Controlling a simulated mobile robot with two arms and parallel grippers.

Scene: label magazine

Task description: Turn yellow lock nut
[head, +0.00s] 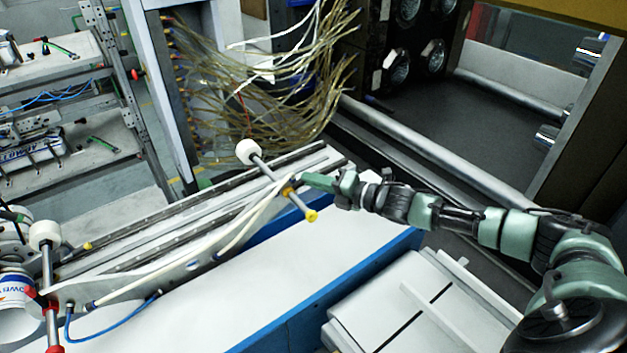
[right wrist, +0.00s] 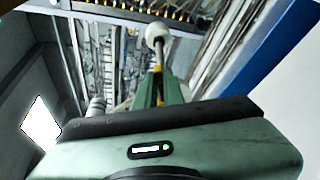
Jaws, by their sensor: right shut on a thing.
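A metal rod (head: 266,168) with a white round knob (head: 249,151) at its upper end and a yellow tip (head: 311,215) at its lower end crosses the long rail assembly. A small yellow lock nut (head: 287,191) sits partway along the rod. My right gripper (head: 296,183) reaches in from the right and is shut on the nut. In the right wrist view, the green fingers (right wrist: 158,80) close together at a yellow spot (right wrist: 158,69), with the white knob (right wrist: 155,33) beyond. The fingers hide part of the nut. My left gripper is not in view.
Pale hoses (head: 240,228) run along the rail close to the rod. A second rod with a white knob (head: 44,234) and red fittings stands at lower left. A tangle of clear tubes (head: 270,90) hangs behind. The white, blue-edged table (head: 310,265) is largely clear.

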